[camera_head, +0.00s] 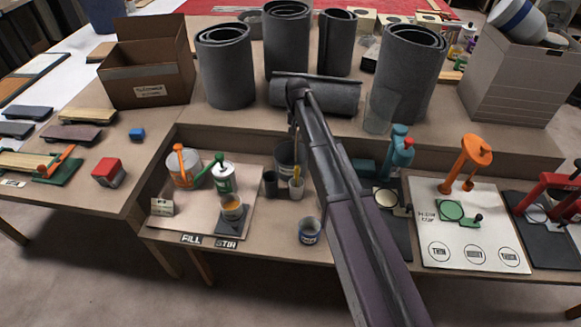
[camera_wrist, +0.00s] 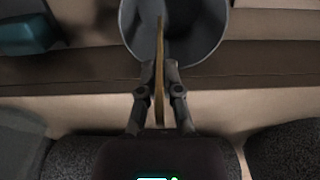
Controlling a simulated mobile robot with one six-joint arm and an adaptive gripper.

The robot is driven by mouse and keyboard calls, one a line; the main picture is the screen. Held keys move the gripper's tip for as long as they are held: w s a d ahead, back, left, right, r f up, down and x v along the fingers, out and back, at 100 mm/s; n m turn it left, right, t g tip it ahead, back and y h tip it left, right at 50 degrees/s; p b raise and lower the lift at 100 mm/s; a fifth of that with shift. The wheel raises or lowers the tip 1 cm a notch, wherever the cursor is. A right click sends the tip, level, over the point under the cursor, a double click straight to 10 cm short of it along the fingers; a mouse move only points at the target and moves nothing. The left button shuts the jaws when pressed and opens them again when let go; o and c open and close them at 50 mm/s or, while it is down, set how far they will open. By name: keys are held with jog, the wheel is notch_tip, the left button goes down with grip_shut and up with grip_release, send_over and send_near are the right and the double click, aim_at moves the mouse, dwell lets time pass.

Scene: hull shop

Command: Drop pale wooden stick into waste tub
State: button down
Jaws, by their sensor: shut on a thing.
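The pale wooden stick (camera_wrist: 159,45) is pinched between the two fingers of my gripper (camera_wrist: 160,72) in the wrist view. Its far end shows against the opening of the grey round waste tub (camera_wrist: 210,45); I cannot tell how high above the tub it is. In the head view the tub (camera_head: 283,158) stands at the back of the lower bench, partly hidden by my arm. My gripper hangs near it, and the stick is hard to make out there.
Grey rolls (camera_head: 225,65) stand on the raised shelf behind. A dark cup (camera_head: 270,183), a white cup with a brush (camera_head: 296,187) and an open can (camera_head: 309,231) stand in front of the tub. A teal tool (camera_head: 398,150) is to its right.

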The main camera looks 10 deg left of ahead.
jog(key=shift+f+b, duration=1.15)
jog(key=shift+f, duration=0.35)
jog(key=c, duration=0.7)
grip_release()
jog(key=shift+r, duration=0.15)
